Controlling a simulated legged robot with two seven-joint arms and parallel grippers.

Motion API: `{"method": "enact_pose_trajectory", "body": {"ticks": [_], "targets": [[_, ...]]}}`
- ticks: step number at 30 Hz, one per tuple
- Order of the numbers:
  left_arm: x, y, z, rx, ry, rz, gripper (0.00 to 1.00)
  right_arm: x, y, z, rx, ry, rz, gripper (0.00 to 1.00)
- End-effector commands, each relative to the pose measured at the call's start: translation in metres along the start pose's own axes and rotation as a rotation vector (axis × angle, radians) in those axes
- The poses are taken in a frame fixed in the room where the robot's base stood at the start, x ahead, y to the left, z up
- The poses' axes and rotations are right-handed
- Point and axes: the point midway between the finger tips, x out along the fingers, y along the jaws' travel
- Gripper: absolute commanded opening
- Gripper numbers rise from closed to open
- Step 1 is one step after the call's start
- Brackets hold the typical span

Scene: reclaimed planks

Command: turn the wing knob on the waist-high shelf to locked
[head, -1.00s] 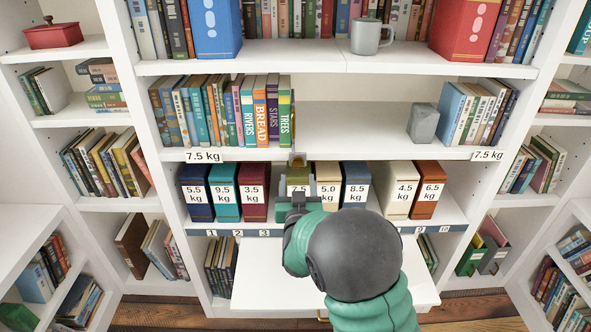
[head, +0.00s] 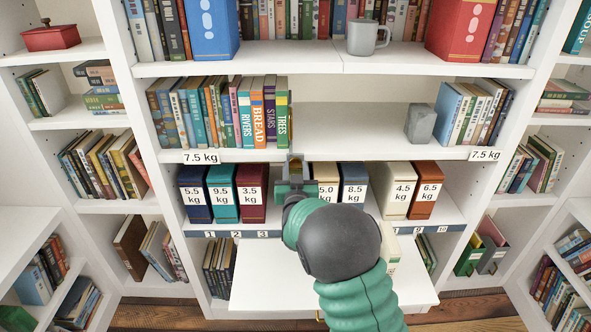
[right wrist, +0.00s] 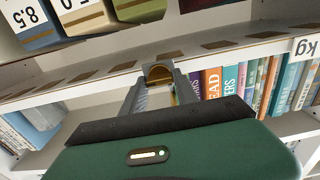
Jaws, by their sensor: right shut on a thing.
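The wing knob (head: 296,158) sits at the front edge of the middle shelf (head: 350,153), just right of the book "TREES". It looks brass-coloured and small; its markings and its exact angle cannot be read. My right gripper (head: 295,171) reaches up to it from below and is shut on it. In the right wrist view, the brass knob (right wrist: 161,73) shows between the two grey fingers (right wrist: 160,88), against the shelf edge. My left gripper is not in view.
Below the knob stand weight-labelled boxes, such as a red one (head: 251,192) and a blue one (head: 353,183); my right arm hides part of the row. A white pull-out board (head: 260,280) lies lower. Books (head: 205,112) and a grey block (head: 421,123) stand on the knob's shelf.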

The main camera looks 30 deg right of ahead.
Motion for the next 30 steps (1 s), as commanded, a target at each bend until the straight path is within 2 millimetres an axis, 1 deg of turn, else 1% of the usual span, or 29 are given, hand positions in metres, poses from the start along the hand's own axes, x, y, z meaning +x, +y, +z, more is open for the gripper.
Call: {"method": "enact_pose_trajectory", "body": {"ticks": [1,2,3,8,14,20,30], "targets": [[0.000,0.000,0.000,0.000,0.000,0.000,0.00,0.000,0.000,0.000,0.000,-0.001,0.000,0.05],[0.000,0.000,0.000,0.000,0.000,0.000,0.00,0.000,0.000,0.000,0.000,-0.001,0.000,0.02],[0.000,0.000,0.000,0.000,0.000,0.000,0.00,0.000,0.000,0.000,0.000,-0.001,0.000,0.00],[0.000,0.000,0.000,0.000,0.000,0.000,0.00,0.000,0.000,0.000,-0.005,-0.001,0.000,0.00],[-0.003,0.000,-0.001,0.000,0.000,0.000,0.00,0.000,0.000,0.000,-0.053,-0.001,0.000,0.00],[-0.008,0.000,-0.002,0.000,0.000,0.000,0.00,0.000,-0.001,0.000,-0.170,-0.002,-0.001,0.00],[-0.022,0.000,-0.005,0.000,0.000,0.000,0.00,0.000,-0.003,-0.001,-0.477,-0.002,-0.002,0.00]]}}
